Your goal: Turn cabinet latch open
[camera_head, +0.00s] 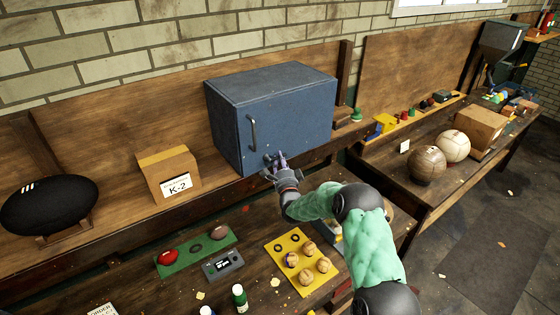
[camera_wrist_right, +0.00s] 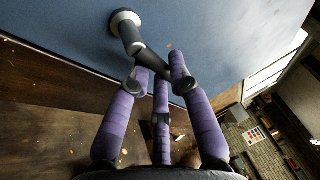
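The blue cabinet (camera_head: 287,112) stands shut on the wooden shelf, with a dark vertical handle (camera_head: 252,133) on its front. In the right wrist view, the latch (camera_wrist_right: 128,35) has a round pale base on the blue face and a dark lever slanting down to the right. The purple fingers of my right gripper (camera_wrist_right: 162,72) close in around the lever's end, which they partly hide. In the head view the latch is hidden behind the gripper. My left gripper is out of view.
A K-2 box (camera_head: 168,174) and a black ball (camera_head: 49,205) stand left of the cabinet. Below are a yellow tray (camera_head: 283,247) with small balls, a green mat (camera_head: 215,243) and a grey device (camera_head: 222,265). Larger balls (camera_head: 427,166) sit on the right bench.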

